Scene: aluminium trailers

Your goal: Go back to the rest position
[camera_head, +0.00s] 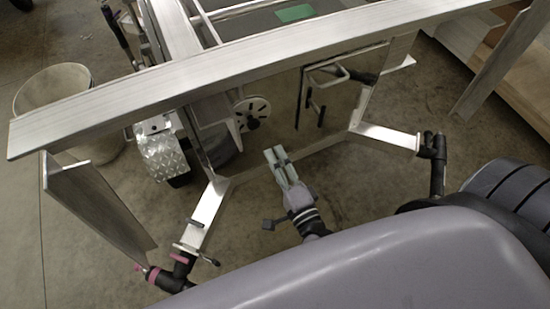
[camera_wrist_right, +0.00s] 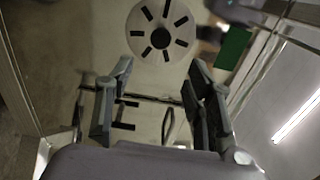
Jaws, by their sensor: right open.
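My right gripper (camera_head: 275,154) shows near the middle of the head view, over the concrete floor inside the trailer frame. Its two pale fingers point up and away from my body. In the right wrist view its fingers (camera_wrist_right: 160,68) stand apart with nothing between them. Beyond them in that view is a white round plate with dark slots (camera_wrist_right: 160,32), which also shows in the head view (camera_head: 252,113). It looks apart from the fingers. My left gripper is not in view.
A long aluminium beam (camera_head: 220,75) crosses the head view. Angled metal brackets (camera_head: 205,213) (camera_head: 388,138) flank my right gripper, with black fittings at their ends. Bare floor lies around the gripper.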

